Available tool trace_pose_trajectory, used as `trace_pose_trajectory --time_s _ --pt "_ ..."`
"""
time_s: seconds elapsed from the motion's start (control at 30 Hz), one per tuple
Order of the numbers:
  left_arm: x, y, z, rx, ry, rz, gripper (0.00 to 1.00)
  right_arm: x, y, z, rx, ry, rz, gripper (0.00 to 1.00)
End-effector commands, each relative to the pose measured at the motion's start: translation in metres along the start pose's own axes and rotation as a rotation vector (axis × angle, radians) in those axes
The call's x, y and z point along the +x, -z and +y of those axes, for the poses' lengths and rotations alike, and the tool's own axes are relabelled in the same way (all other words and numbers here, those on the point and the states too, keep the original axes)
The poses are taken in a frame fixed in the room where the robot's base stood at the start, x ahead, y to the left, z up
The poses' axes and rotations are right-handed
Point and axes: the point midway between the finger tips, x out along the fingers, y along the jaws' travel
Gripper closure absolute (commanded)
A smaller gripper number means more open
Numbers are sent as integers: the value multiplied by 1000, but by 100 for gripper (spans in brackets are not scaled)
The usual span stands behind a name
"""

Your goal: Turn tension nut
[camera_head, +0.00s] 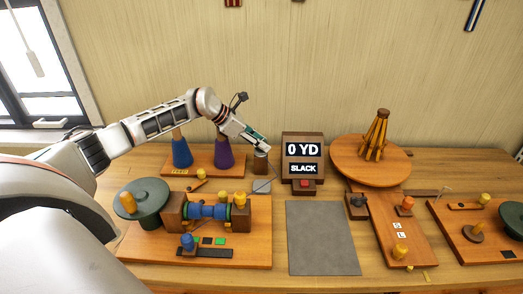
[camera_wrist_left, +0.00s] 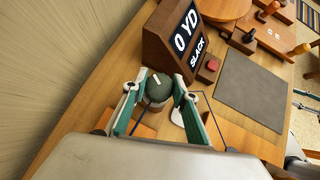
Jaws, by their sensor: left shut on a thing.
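A round dark grey-green knob (camera_wrist_left: 157,88) with a short white mark on top sits on a brownish cylinder; it looks like the tension nut. In the head view the dark knob and its cylinder (camera_head: 260,163) stand beside the display box, above a small grey plate. My left gripper (camera_head: 262,147) reaches down to it from the upper left. In the left wrist view the green fingers of my left gripper (camera_wrist_left: 160,80) lie on either side of the knob and are shut on it. The display box (camera_head: 302,151) reads "0 YD" and "SLACK".
A blue cone (camera_head: 181,153) and a purple cone (camera_head: 223,152) stand left of the knob. A winder board (camera_head: 220,255) lies in front. A grey mat (camera_head: 322,238) is clear. A round wooden stand (camera_head: 345,165) is at the right.

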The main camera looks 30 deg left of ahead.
Motion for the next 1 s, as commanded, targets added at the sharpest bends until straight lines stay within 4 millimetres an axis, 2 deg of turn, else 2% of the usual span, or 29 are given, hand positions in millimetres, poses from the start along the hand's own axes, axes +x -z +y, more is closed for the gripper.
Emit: trace_pose_trajectory --time_s 0.03,0.2,0.27,0.5,1.0 --pt "6 5 2 22 24 1 94 6 -18 -3 2 3 -14 60" --pt "5 5 1 101 103 2 94 15 -47 -8 2 8 -43 60" --pt "5 4 1 123 126 3 94 16 -52 -8 -3 6 -49 60" --pt "2 2 0 184 183 3 94 21 -39 1 -19 -13 -20 60" --pt "0 0 0 203 198 3 94 26 -33 6 -27 -20 -8 60"
